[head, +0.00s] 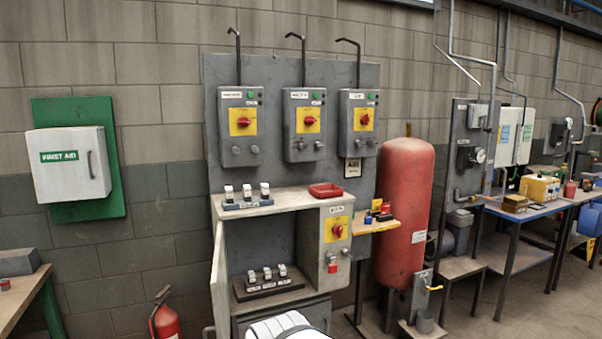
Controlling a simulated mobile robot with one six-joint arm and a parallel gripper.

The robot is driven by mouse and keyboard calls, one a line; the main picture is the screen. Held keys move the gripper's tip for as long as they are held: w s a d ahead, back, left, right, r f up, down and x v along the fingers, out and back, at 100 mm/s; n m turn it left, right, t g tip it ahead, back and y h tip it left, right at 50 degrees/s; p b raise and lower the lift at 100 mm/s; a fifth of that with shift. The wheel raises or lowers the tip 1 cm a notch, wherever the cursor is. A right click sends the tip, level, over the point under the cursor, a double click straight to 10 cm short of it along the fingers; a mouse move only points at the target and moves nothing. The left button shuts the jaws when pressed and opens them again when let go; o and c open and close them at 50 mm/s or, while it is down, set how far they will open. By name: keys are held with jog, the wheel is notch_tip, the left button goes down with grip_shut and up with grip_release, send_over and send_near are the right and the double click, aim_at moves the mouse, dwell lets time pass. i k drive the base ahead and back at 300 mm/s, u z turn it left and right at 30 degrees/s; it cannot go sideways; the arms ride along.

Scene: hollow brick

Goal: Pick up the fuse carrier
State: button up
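Several white-and-dark blocks that look like fuse carriers show in the head view. A row of them, such as this fuse carrier (247,192), stands upright in a blue-grey rack (249,205) on top of the grey cabinet. Another row, such as this fuse carrier (267,273), sits on a dark base (270,288) inside the open cabinet. Labels on both are too small to read. A white rounded part of my arm shows at the bottom edge, in front of the cabinet. My gripper is not in view.
The cabinet door (219,283) stands open at the left. A red tray (325,190) lies on the cabinet top (290,199). A red switch with a padlock (337,230) is on the right front. A fire extinguisher (164,318) stands at left, a red tank (404,210) at right.

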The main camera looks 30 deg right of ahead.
aim_at(282, 271)
jog(key=z, duration=1.15)
jog(key=i, duration=1)
jog(key=z, duration=0.55)
jog(key=k, duration=1.25)
jog(key=u, duration=0.9)
jog(key=i, duration=0.35)
jog(key=u, duration=0.05)
